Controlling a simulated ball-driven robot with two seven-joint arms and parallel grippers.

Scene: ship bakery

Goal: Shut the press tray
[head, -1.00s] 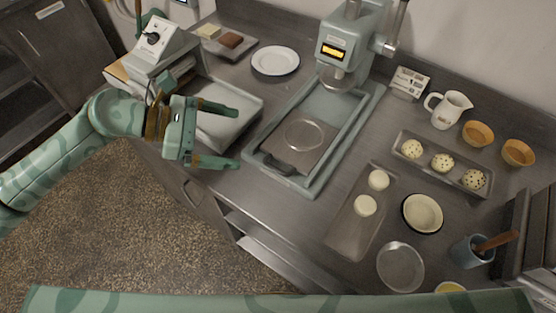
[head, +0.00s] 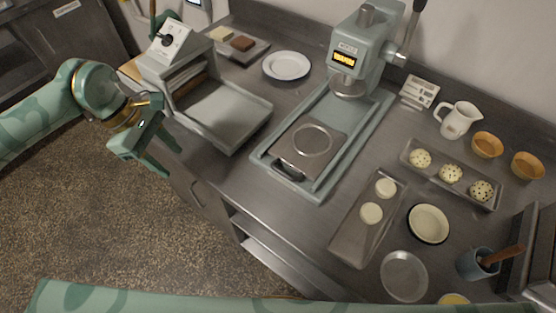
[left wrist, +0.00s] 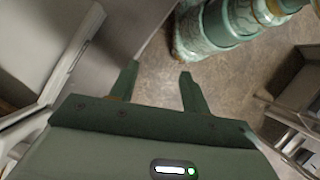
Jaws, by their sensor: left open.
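The press (head: 352,50) stands at the back of the counter, with a lit display and a round head. Its tray (head: 327,158) is a grey plate with a ring on top and a dark handle (head: 284,170) at its near end. The tray lies in the long base frame (head: 365,135), pulled toward the front, clear of the press head. My left gripper (head: 172,160) is open and empty, left of the press and beyond the counter's front edge. Its two spread fingers (left wrist: 159,72) show over the floor in the left wrist view. My right gripper is not in view.
A machine with a knob (head: 172,45) and a pale shelf (head: 228,112) stands between my left gripper and the press. A white plate (head: 287,66) lies behind. Right of the press are a tray with two pale rounds (head: 350,240), bowls, a jug (head: 458,120) and a dough tray.

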